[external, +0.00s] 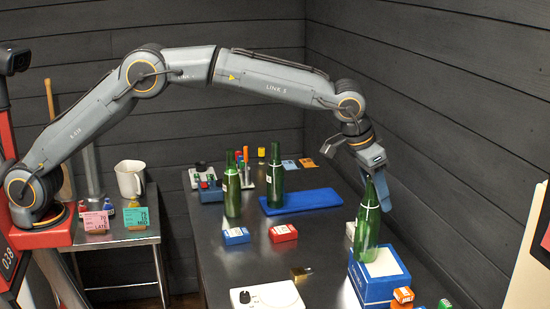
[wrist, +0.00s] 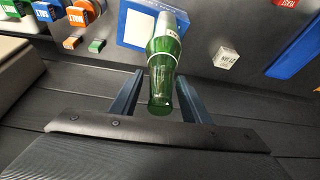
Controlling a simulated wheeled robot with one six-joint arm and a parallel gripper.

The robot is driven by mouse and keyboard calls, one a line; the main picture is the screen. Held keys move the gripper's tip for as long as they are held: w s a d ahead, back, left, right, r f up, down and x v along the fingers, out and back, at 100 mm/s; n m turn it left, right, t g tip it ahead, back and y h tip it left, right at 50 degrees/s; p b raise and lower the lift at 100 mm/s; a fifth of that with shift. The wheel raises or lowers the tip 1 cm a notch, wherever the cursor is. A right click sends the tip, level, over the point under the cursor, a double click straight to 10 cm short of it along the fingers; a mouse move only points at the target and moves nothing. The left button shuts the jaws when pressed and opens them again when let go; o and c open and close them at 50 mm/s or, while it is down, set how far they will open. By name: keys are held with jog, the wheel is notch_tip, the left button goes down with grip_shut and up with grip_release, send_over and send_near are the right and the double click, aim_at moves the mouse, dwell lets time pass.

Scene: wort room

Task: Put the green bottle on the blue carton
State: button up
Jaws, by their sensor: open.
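A green bottle (external: 367,232) stands upright on the blue carton (external: 373,289), which has a white top, at the right front of the bench. In the wrist view the bottle (wrist: 161,72) lies between my two fingers, with the carton (wrist: 125,28) beyond it. My gripper (external: 376,188) is open at the upper part of the bottle, one finger on either side. I cannot tell whether a finger touches the glass. Two more green bottles, one nearer (external: 232,195) and one farther (external: 275,177), stand toward the back of the bench.
A blue mat (external: 310,201) lies at the back. Small blue (external: 235,236) and red (external: 283,233) boxes sit mid-bench. A white device with a black knob (external: 267,299) is at the front. Orange (external: 403,295) and green small boxes lie close beside the carton. The wall is close at right.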

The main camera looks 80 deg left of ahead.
aim_at(359, 215)
jog(key=shift+r, duration=0.5)
jog(key=b+v, duration=0.3)
jog(key=v, duration=0.8)
jog(key=s+a+f+g, duration=0.1)
jog(key=s+a+f, duration=0.6)
jog(key=s+f, duration=0.1)
jog(key=s+a+f, duration=0.4)
jog(key=s+f, duration=0.2)
jog(key=s, duration=0.5)
jog(key=s+a+f+g, duration=0.1)
jog(key=s+a+f, duration=0.3)
jog(key=s+f, duration=0.3)
jog(key=s+a+f+g, duration=0.1)
jog(key=s+a+f, duration=0.3)
jog(key=s, duration=1.2)
notch_tip(359, 215, down, 2)
jog(key=shift+s+a+f+m, duration=0.25)
jog(key=shift+s+a+m, duration=0.05)
jog(key=shift+s+a, duration=0.05)
dwell(1.7)
